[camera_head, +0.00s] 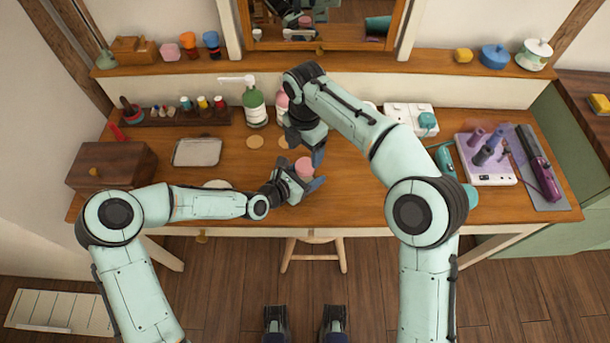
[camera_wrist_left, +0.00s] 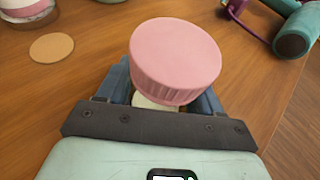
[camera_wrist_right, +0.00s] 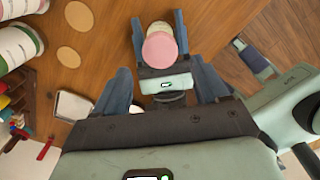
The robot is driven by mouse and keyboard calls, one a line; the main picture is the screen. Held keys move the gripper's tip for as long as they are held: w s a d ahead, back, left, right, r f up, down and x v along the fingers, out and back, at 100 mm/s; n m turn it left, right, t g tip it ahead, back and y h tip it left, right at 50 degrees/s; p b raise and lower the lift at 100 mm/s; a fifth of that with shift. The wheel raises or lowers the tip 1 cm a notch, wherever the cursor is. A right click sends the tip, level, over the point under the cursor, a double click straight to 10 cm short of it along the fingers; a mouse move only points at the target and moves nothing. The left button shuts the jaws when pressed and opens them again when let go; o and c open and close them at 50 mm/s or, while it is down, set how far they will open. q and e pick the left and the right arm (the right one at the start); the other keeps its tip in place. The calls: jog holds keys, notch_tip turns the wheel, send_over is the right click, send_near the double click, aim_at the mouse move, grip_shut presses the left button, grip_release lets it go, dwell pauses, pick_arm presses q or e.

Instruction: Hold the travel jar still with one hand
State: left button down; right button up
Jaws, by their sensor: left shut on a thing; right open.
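The travel jar has a ribbed pink lid (camera_head: 304,165) and a pale body, mostly hidden. My left gripper (camera_head: 303,184) is shut on the jar's body below the lid, near the desk's front edge. In the left wrist view the lid (camera_wrist_left: 175,58) rises above the fingers and looks upright. I cannot tell whether the jar touches the desk. My right gripper (camera_head: 303,150) is open and empty, above and just behind the jar. In the right wrist view the lid (camera_wrist_right: 160,48) lies beyond the open fingers, roughly centred between them.
The wooden desk (camera_head: 350,200) has round coasters (camera_head: 254,141) and a tray (camera_head: 197,152) left of the jar. Green (camera_head: 254,105) and pink bottles stand behind. A stool (camera_head: 312,250) stands in front.

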aim_at(305, 165)
jog(key=shift+f, duration=2.75)
jog(key=shift+c, duration=0.3)
jog(key=c, duration=1)
jog(key=m, duration=0.6)
jog(key=shift+m, duration=0.3)
jog(key=shift+c, duration=0.2)
jog(key=o, duration=1.2)
jog(key=shift+c, duration=0.2)
